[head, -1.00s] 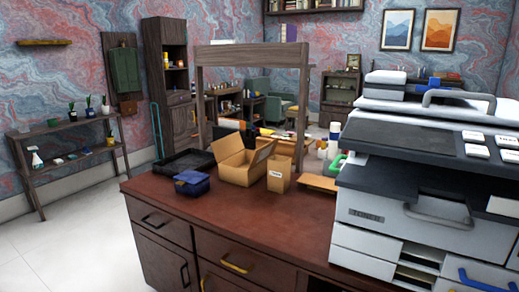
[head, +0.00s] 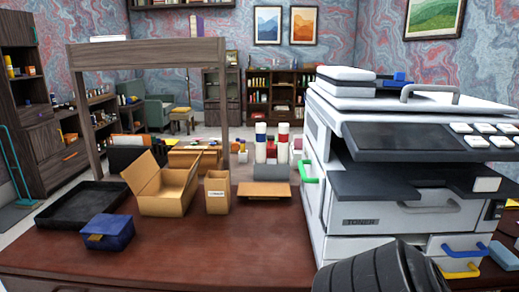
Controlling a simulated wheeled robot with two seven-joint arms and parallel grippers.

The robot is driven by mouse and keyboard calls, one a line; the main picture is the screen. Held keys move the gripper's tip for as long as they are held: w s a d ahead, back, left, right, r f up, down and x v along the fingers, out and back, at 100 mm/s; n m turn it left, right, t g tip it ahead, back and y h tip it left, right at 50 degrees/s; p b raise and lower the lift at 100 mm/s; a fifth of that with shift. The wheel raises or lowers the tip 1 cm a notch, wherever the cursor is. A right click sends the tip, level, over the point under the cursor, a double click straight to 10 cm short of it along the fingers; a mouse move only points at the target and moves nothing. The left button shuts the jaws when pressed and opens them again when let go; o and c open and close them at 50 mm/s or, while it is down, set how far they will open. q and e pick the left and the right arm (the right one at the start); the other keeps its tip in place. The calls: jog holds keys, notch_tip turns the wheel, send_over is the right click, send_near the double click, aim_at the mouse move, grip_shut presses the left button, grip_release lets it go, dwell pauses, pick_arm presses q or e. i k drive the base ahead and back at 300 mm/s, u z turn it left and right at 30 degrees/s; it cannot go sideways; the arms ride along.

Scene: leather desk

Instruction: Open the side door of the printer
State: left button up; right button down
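The white and dark grey printer (head: 335,190) stands on the right part of the desk, with its left side now in sight. On that side is a green handle (head: 309,172) on a white side panel, which looks closed. The front has a toner drawer with a grey handle (head: 428,207), and lower down a blue handle (head: 466,246) and a yellow handle (head: 460,271). Neither of my grippers is in view.
A dark ribbed rounded object (head: 375,270) covers the printer's lower front. Open cardboard boxes (head: 165,190), a small blue box (head: 107,232) and a black tray (head: 80,203) stand further left.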

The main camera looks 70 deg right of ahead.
aim_at(312, 174)
jog(key=u, duration=0.05)
jog(key=i, duration=0.75)
jog(key=u, duration=0.35)
jog(key=i, duration=1.8)
jog(key=z, duration=4.35)
jog(key=i, duration=0.55)
